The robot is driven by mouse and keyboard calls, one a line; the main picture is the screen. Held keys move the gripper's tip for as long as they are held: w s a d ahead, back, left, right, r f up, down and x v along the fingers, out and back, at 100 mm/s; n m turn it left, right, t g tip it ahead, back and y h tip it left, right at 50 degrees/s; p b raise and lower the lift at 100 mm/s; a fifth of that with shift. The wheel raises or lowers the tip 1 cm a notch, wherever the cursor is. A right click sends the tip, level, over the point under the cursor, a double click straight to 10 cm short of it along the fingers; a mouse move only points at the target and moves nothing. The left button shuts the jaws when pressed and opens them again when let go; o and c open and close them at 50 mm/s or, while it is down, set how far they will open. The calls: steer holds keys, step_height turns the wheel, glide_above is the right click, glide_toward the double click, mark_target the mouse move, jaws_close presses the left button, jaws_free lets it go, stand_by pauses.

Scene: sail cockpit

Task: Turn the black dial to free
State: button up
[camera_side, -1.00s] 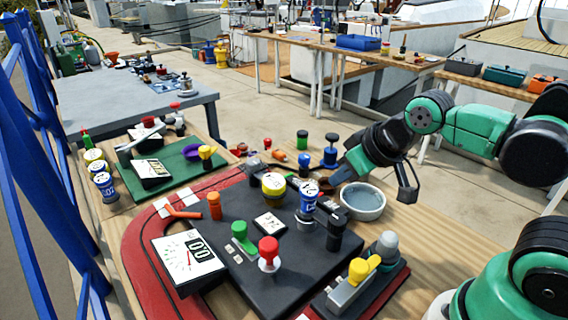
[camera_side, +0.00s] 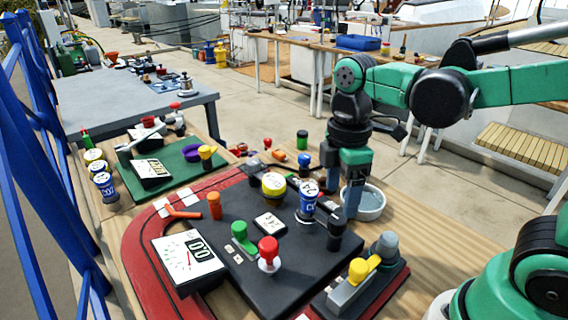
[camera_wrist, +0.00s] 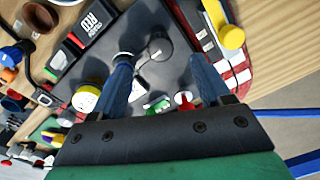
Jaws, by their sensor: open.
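A black dial (camera_side: 336,228), a short dark knob, stands near the right edge of the dark panel (camera_side: 215,210). In the wrist view a dark round knob (camera_wrist: 158,47), which looks like this dial, shows between and beyond my fingers. Its markings are too small to read. My gripper (camera_side: 341,205) points down at the panel's right side, behind and above the dial and in front of the bowl. In the wrist view my gripper (camera_wrist: 163,82) has its two blue-grey fingers wide apart with nothing held. I see no contact with the dial.
A blue-banded cylinder (camera_side: 307,208) stands close left of the dial, with a yellow one (camera_side: 273,186) beyond. A red knob (camera_side: 268,252), a green part (camera_side: 241,235) and a gauge (camera_side: 188,258) are nearer. A grey bowl (camera_side: 373,203) sits right. A yellow-knobbed unit (camera_side: 358,270) stands in front.

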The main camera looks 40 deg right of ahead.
mark_target(338, 218)
steer(key=shift+s+f, duration=0.1)
steer(key=shift+f, duration=2.4)
jaws_close()
